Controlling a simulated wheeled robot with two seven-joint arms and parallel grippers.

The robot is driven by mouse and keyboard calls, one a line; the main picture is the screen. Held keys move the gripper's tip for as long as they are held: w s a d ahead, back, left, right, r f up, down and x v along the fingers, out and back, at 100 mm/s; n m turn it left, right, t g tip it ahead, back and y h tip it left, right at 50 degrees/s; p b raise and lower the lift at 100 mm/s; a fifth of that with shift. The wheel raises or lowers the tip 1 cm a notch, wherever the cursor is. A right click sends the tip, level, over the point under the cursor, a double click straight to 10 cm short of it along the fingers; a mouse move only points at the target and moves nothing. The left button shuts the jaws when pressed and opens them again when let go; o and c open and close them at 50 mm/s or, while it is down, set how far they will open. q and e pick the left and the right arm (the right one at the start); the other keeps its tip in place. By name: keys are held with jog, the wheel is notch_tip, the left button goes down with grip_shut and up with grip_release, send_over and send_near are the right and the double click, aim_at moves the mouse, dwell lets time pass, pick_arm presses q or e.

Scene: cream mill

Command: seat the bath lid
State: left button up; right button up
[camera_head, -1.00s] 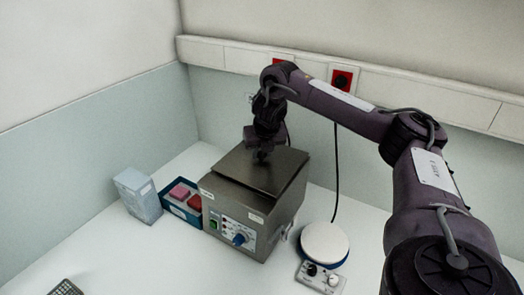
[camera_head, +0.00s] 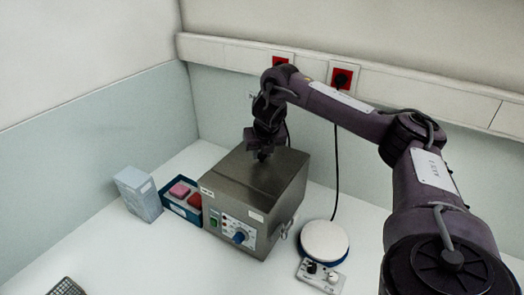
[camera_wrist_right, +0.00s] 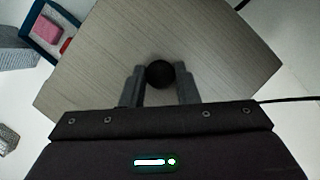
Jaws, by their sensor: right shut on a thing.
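The bath lid (camera_head: 245,178) is a flat grey metal plate lying on top of the steel water bath (camera_head: 262,232), and its edges look flush with the bath's walls. My right gripper (camera_head: 262,154) is above the lid. In the right wrist view my right gripper (camera_wrist_right: 160,84) is shut on the lid's round black knob (camera_wrist_right: 160,74), one finger on each side. The lid (camera_wrist_right: 215,60) fills the middle of that view and hides the bath under it. My left gripper is in neither view.
A blue tray (camera_head: 168,209) with pink and red blocks and a pale grey box (camera_head: 139,193) stand left of the bath. A round white-topped stirrer or hotplate (camera_head: 325,240) stands at the right. A black cable (camera_head: 337,170) hangs from a red wall socket (camera_head: 342,78).

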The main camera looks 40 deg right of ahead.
jog(key=o, duration=1.6)
jog(key=shift+c, duration=0.2)
jog(key=shift+r, duration=0.1)
jog(key=shift+r+p, duration=1.45)
jog(key=shift+p, duration=0.1)
jog(key=shift+r, duration=0.1)
jog(key=shift+r+p, duration=0.7)
jog(key=shift+r, duration=0.7)
